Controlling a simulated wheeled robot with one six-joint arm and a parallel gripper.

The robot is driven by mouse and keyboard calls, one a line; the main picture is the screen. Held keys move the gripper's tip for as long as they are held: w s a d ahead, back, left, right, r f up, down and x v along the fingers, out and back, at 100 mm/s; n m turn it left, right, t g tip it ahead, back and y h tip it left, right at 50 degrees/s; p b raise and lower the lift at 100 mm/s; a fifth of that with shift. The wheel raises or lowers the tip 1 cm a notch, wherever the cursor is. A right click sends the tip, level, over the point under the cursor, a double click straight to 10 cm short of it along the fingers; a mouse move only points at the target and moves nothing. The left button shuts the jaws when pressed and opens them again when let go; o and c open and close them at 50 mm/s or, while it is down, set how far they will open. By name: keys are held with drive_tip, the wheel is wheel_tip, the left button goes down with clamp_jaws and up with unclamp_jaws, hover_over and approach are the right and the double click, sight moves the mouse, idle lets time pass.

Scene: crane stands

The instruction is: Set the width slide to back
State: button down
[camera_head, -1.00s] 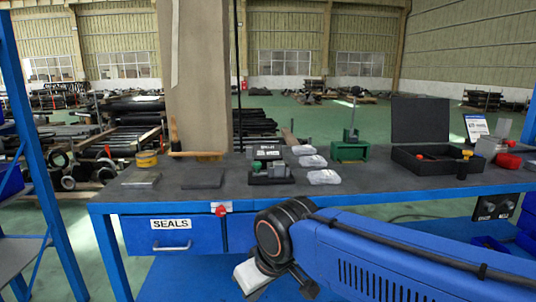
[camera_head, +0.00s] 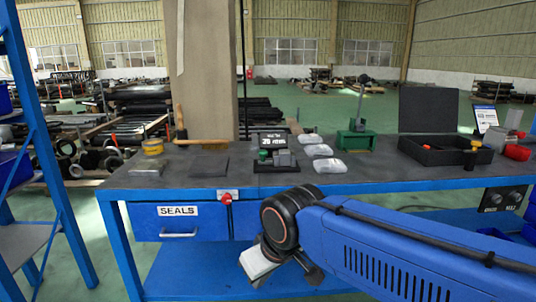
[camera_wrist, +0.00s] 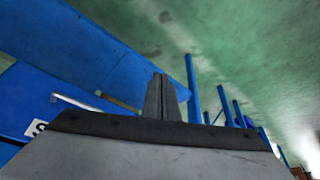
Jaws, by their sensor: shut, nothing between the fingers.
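A small black fixture (camera_head: 277,163) with a green part and a grey block stands near the front of the workbench, left of centre. A dark sign (camera_head: 270,141) with white lettering stands just behind it. This fixture may carry the width slide, but I cannot make out the slide or its setting. My gripper (camera_wrist: 162,95) is shut and empty in the wrist view, pointing past the blue drawer front towards the green floor. In the head view my arm's end is below and in front of the bench edge, apart from the fixture; the fingertips are not clear there.
The workbench (camera_head: 370,174) also holds a green stand (camera_head: 355,141), an open black case (camera_head: 440,150), clear packets (camera_head: 329,166), a dark pad (camera_head: 209,167) and a yellow tin (camera_head: 152,147). A blue SEALS drawer (camera_head: 180,222) hangs below. A blue rack (camera_head: 40,130) stands at left.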

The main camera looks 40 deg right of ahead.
drive_tip(key=c, duration=1.9)
unclamp_jaws()
drive_tip(key=shift+w+r, duration=0.1)
drive_tip(key=shift+r, duration=0.05)
drive_tip(key=shift+o, duration=0.8)
drive_tip(key=w+d+r, duration=0.1)
drive_tip(key=w+r, duration=0.3)
drive_tip(key=r, duration=0.2)
drive_tip(key=w+d+r+g, duration=0.1)
drive_tip(key=w+d+r, duration=0.1)
drive_tip(key=w+r, duration=0.2)
wheel_tip(320, 180, up, 2)
drive_tip(key=shift+r+n, duration=0.25)
drive_tip(key=shift+n, duration=0.05)
wheel_tip(320, 180, up, 25)
drive_tip(key=n+g, duration=0.2)
drive_tip(key=g, duration=0.2)
hover_over(263, 151)
wheel_tip(263, 151, down, 18)
drive_tip(key=shift+r, duration=0.2)
